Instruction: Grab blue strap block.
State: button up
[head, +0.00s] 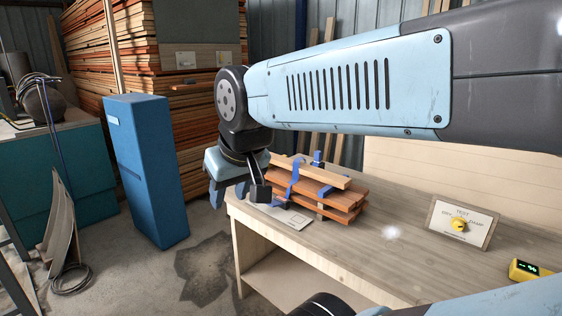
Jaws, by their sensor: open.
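A small stack of reddish-brown boards (345,199) lies on the workbench, with a paler board (318,172) on top. A blue strap (293,178) runs over the stack. A blue block (318,157) stands up at its back, and another small blue piece (326,191) shows at its front side. I cannot tell which of these blue parts is the strap block. My gripper (229,195) is open, pointing down, to the left of the stack at the bench's left end. It looks empty and apart from the boards. My wrist hides part of the stack's left end.
The workbench (340,250) holds a paper sheet (290,217), a dial panel (461,224) and a yellow device (524,270) at right. A tall blue cabinet (145,170) stands left of my gripper. Lumber piles (110,60) fill the back. The bench's middle is clear.

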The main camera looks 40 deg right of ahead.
aim_at(318, 153)
jog(key=z, duration=1.05)
jog(key=i, duration=0.1)
jog(key=u, duration=2.75)
jog(key=i, duration=1.4)
jog(key=z, duration=3)
jog(key=i, duration=0.25)
jog(key=z, duration=0.95)
